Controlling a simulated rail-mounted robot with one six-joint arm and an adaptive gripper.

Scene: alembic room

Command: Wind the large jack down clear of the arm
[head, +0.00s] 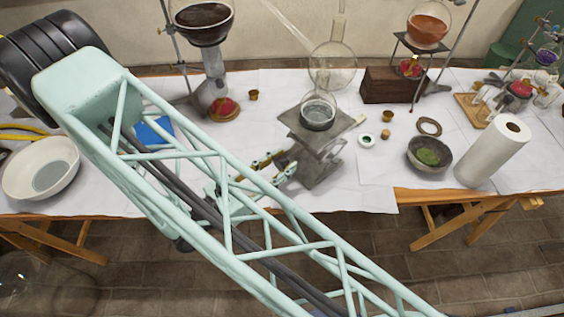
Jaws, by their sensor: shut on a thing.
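The large jack (320,165) stands on the white-covered bench, its grey top plate (294,122) raised. A round glass vessel (318,113) with clear contents sits on the plate. A larger clear flask (333,66) with an upright neck shows just behind and above it; I cannot tell whether they touch. A slanting glass tube (288,24) runs down from the upper left toward that flask. My gripper (286,171) is at the jack's left side, shut on what appears to be its winding knob. The knob is mostly hidden by the fingers, and my arm covers the near side.
Left of the jack stands a burner with a dark-filled flask (203,20) above it. A wooden block (388,86) is behind right. A mortar (429,154), paper roll (492,150) and small pots are to the right. A white basin (68,157) is far left.

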